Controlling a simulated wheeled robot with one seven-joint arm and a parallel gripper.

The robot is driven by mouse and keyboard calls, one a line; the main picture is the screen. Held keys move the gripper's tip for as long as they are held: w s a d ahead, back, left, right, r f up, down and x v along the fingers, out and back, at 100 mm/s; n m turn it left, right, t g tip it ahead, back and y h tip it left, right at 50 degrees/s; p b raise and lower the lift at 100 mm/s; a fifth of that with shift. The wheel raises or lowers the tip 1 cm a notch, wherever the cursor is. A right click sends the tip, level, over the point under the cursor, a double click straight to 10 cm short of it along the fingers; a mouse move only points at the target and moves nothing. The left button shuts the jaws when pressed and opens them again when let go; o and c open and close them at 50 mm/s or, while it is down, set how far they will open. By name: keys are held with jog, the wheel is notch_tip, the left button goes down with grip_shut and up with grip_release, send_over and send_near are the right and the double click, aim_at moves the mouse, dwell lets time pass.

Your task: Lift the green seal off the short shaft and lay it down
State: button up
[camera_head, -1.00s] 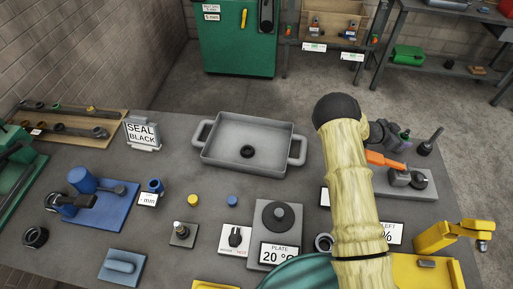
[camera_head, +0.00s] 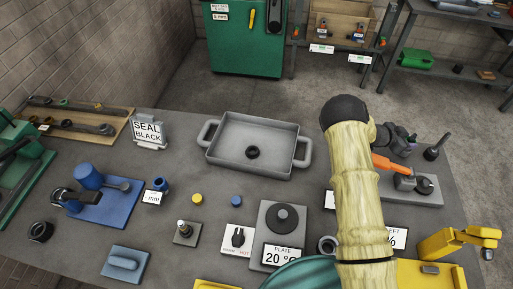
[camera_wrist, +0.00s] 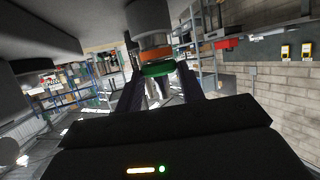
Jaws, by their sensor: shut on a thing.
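My gripper (camera_wrist: 158,76) has its two dark fingers on either side of a green ring, the green seal (camera_wrist: 159,69), in the wrist view. The fingers are shut on it. An orange band (camera_wrist: 155,54) and a grey cylinder (camera_wrist: 150,18) show just above the seal in that picture; I cannot tell whether the seal touches them. In the head view my gripper (camera_head: 398,142) is partly behind my arm, above the right rear of the bench, and the seal cannot be made out. I cannot identify the short shaft for certain.
A grey tray (camera_head: 222,160) holding a black ring (camera_head: 252,152) stands mid-bench. A "SEAL BLACK" sign (camera_head: 148,131) is to its left. A fixture with an orange lever (camera_head: 389,163) and a black post (camera_head: 436,148) stand near my gripper.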

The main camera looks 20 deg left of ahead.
notch_tip(320, 180, up, 8)
jog(key=p, duration=0.5)
jog(key=shift+f, duration=0.15)
dwell(1.0)
dwell(0.5)
